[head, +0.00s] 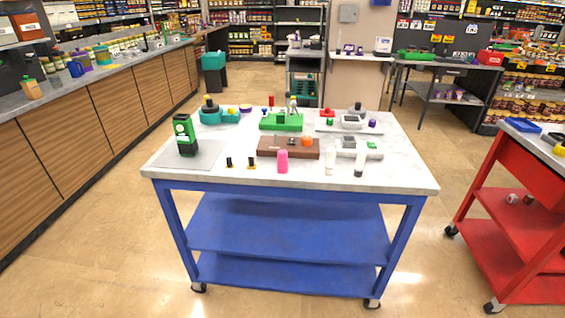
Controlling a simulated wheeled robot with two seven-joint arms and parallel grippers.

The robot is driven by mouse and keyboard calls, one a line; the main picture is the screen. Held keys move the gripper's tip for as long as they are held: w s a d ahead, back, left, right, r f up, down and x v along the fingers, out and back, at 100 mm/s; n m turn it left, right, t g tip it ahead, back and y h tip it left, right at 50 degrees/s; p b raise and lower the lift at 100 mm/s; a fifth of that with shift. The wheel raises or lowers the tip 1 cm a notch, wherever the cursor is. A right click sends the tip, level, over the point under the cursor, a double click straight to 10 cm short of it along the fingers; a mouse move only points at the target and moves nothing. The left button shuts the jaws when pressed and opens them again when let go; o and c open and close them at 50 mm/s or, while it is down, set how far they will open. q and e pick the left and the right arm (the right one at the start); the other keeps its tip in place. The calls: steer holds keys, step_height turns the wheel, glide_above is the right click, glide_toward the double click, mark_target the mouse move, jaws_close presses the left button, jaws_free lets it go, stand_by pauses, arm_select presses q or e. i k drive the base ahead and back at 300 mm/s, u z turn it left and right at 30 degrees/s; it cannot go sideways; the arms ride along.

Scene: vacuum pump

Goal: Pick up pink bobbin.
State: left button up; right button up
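The pink bobbin (282,161) appears to be the small upright pink piece near the front edge of the white tabletop (250,180) of a blue cart. It stands just in front of a brown block (268,147) and looks apart from other items, though the gap to the block is too small to judge. Neither of my grippers shows in the head view, so nothing is seen holding the bobbin.
A green-black device (184,136) stands left on a grey mat (205,155). White tubes (330,162) stand right of the bobbin. A green block (281,122) sits behind. A red cart (515,180) is at the right; a wooden counter (80,115) lines the left. Floor between is open.

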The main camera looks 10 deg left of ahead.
mark_target(281, 160)
steer(key=k, duration=0.5)
steer(key=z, duration=0.95)
steer(key=i, duration=1.1)
steer(key=u, duration=0.3)
